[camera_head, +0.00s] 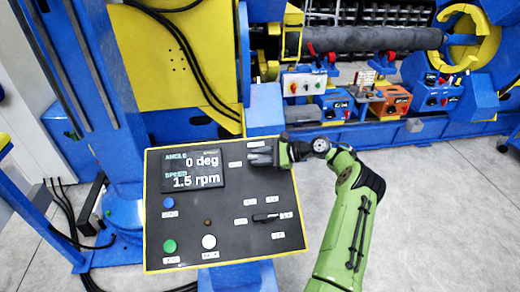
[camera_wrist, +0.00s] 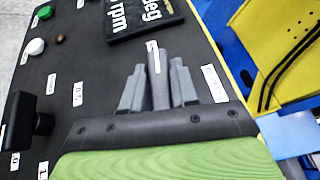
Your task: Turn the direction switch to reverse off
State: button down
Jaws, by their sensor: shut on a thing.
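The control panel (camera_head: 222,240) is a dark sloped board with a yellow edge. My gripper (camera_head: 262,157) is at its upper right, reaching in from the right. In the wrist view my gripper (camera_wrist: 158,92) is shut on the grey handle of the direction switch (camera_wrist: 157,62), with one finger on each side. The handle has a white mark near its tip and lies in line with the fingers. A white label (camera_wrist: 215,83) sits beside the right finger; I cannot read it clearly. The switch is mostly hidden by my gripper in the head view.
A second black knob (camera_head: 266,217) sits lower on the panel, among small labels; it also shows in the wrist view (camera_wrist: 29,122). The display (camera_head: 194,171) reads 0 deg and 1.5 rpm. Blue (camera_head: 168,202), green (camera_head: 170,246) and white (camera_head: 209,241) buttons are at the left.

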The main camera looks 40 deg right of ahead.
jog(key=shift+r+n+g+y+p, duration=0.15)
jog(key=shift+n+g+y+p, duration=0.25)
jog(key=shift+n+g+p, duration=0.3)
jog(key=c, duration=1)
grip_release()
jog(key=shift+o, duration=0.2)
jog(key=v, duration=1.5)
jog(key=shift+d+r+b, duration=0.25)
jog(key=shift+b, duration=0.2)
